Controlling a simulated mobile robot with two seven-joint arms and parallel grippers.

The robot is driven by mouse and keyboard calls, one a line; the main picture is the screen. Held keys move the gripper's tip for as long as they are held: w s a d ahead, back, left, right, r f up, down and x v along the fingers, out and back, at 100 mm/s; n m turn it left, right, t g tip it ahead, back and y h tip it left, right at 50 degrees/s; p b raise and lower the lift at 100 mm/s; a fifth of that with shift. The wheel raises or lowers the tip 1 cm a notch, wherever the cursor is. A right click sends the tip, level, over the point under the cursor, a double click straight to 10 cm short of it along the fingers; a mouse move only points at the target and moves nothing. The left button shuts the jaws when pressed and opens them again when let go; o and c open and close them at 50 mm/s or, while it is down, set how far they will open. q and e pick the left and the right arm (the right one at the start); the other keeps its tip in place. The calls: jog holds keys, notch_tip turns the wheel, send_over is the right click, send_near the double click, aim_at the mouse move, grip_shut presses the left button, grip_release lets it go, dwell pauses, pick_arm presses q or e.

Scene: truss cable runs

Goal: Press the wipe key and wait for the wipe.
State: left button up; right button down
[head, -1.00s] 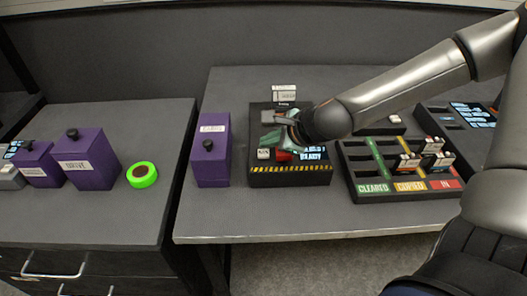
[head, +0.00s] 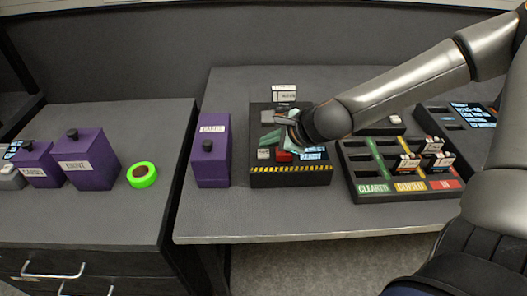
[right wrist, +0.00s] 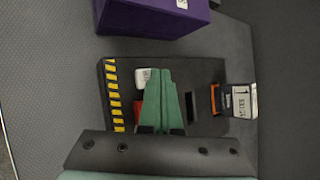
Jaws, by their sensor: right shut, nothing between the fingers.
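The black device (head: 258,180) with a yellow-striped front edge stands on the right table. On it are a white key (head: 264,154), a red key (head: 284,156) and a small lit display (head: 313,153). I cannot read which key is the wipe key. My right gripper (head: 272,137) is shut and empty over the device, with its fingers just behind the keys. In the right wrist view, its green fingers (right wrist: 157,72) lie together beside the white key (right wrist: 142,77) and partly cover the red key (right wrist: 139,110). Contact with a key cannot be told. My left gripper is out of view.
A purple box (head: 211,165) stands left of the device. A black rack (head: 350,172) with several cartridges stands right of it. A labelled white block (head: 284,95) is behind the device. Purple boxes (head: 90,165) and green tape (head: 142,175) are on the left table.

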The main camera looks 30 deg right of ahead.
aim_at(268, 155)
jog(key=shift+f, duration=0.1)
dwell(0.3)
jog(key=shift+f+b, duration=0.35)
jog(key=shift+b, duration=0.05)
jog(key=shift+f+b, duration=0.55)
dwell(0.6)
jog(key=shift+r, duration=0.1)
jog(key=shift+r+p, duration=0.85)
jog(key=shift+p, duration=0.05)
jog(key=shift+r, duration=0.15)
notch_tip(268, 155, up, 5)
jog(key=p, duration=0.4)
jog(key=shift+p, duration=0.3)
